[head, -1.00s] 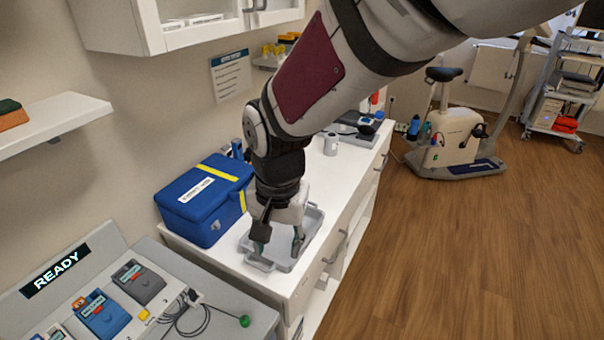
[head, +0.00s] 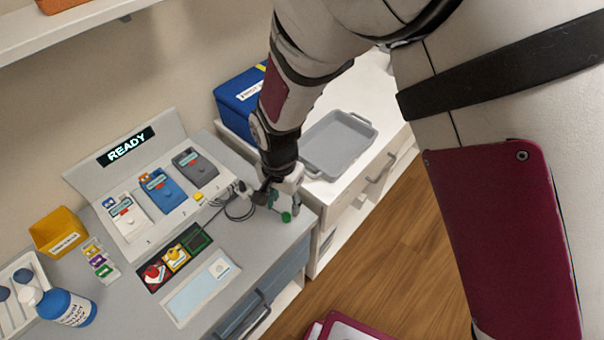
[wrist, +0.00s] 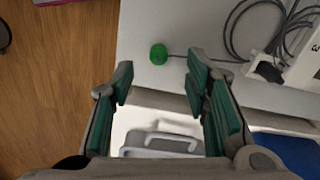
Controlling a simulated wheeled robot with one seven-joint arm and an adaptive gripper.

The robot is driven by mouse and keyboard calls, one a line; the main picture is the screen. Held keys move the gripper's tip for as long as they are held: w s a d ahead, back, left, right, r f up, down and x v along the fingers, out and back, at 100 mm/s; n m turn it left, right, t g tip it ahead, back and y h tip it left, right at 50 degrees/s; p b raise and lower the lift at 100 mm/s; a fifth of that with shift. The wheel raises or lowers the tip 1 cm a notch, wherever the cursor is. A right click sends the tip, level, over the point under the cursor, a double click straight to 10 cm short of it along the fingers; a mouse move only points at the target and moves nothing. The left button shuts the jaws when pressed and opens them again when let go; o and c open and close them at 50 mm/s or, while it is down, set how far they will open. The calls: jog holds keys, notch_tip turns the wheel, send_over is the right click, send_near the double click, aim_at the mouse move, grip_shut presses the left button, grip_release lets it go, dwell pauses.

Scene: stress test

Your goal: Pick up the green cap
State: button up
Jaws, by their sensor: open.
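The green cap (head: 286,217) is small and round and sits on the grey counter (head: 262,232) near its right end. In the wrist view the cap (wrist: 158,53) lies beyond my fingertips, between their lines, with a thin dark cord running from it to the right. My gripper (head: 284,207) is above the counter right at the cap in the head view. In the wrist view my gripper (wrist: 158,75) is open, its green-padded fingers apart with nothing between them. I cannot tell its exact height over the cap.
A grey tray (head: 368,122) and a blue box (head: 236,100) stand on the white cabinet behind. Black cables (wrist: 232,40) and a white connector block (wrist: 292,70) lie near the cap. A panel with a READY display (head: 127,146) and coloured modules stands left.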

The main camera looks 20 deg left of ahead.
aim_at(286, 214)
jog(key=shift+w+d+f+p, duration=0.15)
jog(key=shift+f+p, duration=0.35)
jog(key=shift+f, duration=2.2)
jog(key=shift+w, duration=0.1)
jog(key=c, duration=0.9)
